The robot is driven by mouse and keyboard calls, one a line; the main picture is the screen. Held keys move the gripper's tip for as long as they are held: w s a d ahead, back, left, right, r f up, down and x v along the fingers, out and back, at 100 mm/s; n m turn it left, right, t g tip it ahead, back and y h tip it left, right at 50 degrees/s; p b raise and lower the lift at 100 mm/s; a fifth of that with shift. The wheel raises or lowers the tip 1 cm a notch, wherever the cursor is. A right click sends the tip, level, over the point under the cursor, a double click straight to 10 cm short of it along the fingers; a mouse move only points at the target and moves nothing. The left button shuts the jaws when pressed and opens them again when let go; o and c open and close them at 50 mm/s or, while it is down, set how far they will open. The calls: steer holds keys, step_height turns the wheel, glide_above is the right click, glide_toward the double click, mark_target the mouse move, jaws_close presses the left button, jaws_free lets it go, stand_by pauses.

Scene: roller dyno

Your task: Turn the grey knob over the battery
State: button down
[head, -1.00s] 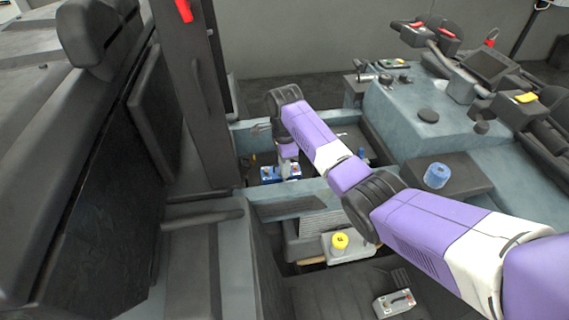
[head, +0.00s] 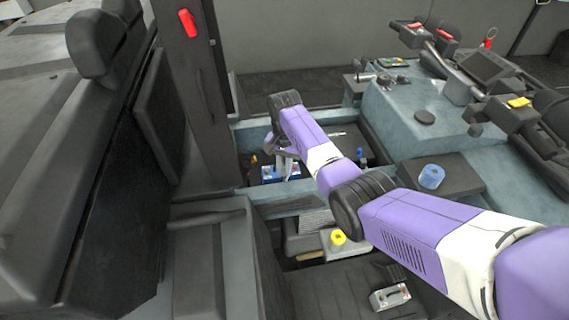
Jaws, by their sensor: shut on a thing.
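The battery (head: 268,175), a blue box with a pale and red top, sits low in the recessed bay left of centre in the head view. My arm reaches over the bay from the right and bends down. My gripper (head: 284,166) is small and partly hidden just over the battery, and it is shut on the grey knob. The knob itself is covered by the gripper and cannot be made out.
The bay's blue-grey front rim (head: 305,187) and a dark upright post (head: 190,100) flank the battery. A yellow knob (head: 338,237) is nearer. A blue roll (head: 432,176) stands to the right. A dark seat (head: 85,170) fills the left.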

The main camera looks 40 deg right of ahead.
steer(key=n, duration=0.5)
steer(key=shift+s+a+f+n+p, duration=0.1)
steer(key=shift+n+p, duration=0.3)
stand_by(0.4)
steer(key=c, duration=1.4)
jaws_free()
steer(key=shift+c, duration=0.2)
steer(key=shift+r, duration=0.65)
step_height(320, 180, up, 7)
steer(key=shift+f+b, duration=0.1)
steer(key=shift+b, duration=0.45)
